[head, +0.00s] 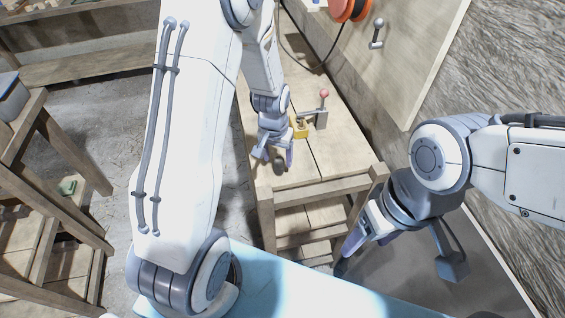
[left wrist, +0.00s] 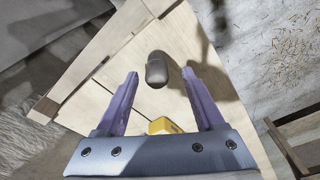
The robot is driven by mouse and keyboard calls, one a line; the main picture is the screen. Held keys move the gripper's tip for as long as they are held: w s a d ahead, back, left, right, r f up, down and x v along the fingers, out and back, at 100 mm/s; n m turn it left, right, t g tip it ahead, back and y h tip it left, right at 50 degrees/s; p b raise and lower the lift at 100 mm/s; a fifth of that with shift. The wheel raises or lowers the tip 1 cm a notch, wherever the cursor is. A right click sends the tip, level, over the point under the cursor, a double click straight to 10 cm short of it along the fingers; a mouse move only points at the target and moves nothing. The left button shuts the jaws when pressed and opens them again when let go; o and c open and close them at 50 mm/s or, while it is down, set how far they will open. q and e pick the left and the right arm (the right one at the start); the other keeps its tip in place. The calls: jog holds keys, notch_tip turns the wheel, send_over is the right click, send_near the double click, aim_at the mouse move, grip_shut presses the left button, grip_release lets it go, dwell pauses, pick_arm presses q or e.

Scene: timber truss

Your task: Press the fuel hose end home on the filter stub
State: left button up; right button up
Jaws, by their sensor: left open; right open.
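My left gripper (head: 273,157) points down over the bench top, open, with nothing held. In the left wrist view a grey rounded piece (left wrist: 156,70) shows in the gap between its two open fingertips; I cannot tell its height or whether a finger touches it. A yellow part (head: 300,127) sits just behind the left gripper, and its edge shows in the left wrist view (left wrist: 163,125). I cannot identify the fuel hose end or filter stub for certain. My right gripper (head: 350,253) is open, low at the bench's front right, away from these parts.
A clamp with a pink knob (head: 323,94) stands beside the yellow part. A dark line (head: 312,62) hangs near an orange reel (head: 348,8) on the back board (head: 410,60). The wooden bench (head: 330,155) has bare room to the right. Wooden shelving (head: 45,190) stands left.

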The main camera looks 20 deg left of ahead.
aim_at(279, 159)
pick_arm(q)
jog(key=shift+w+d+f, duration=0.1)
jog(key=shift+d+f, duration=0.05)
jog(key=shift+f, duration=1.35)
grip_shut()
jog(key=shift+r, duration=0.1)
jog(key=shift+r, duration=0.55)
jog(key=r, duration=0.1)
jog(key=d+r+b, duration=0.1)
jog(key=r, duration=0.1)
jog(key=shift+d+r, duration=0.15)
jog(key=s+d+r+b, duration=0.2)
jog(key=d+r, duration=0.4)
jog(key=d, duration=0.4)
jog(key=shift+s+r+b, duration=0.2)
jog(key=shift+s+b, duration=0.1)
jog(key=shift+s, duration=0.2)
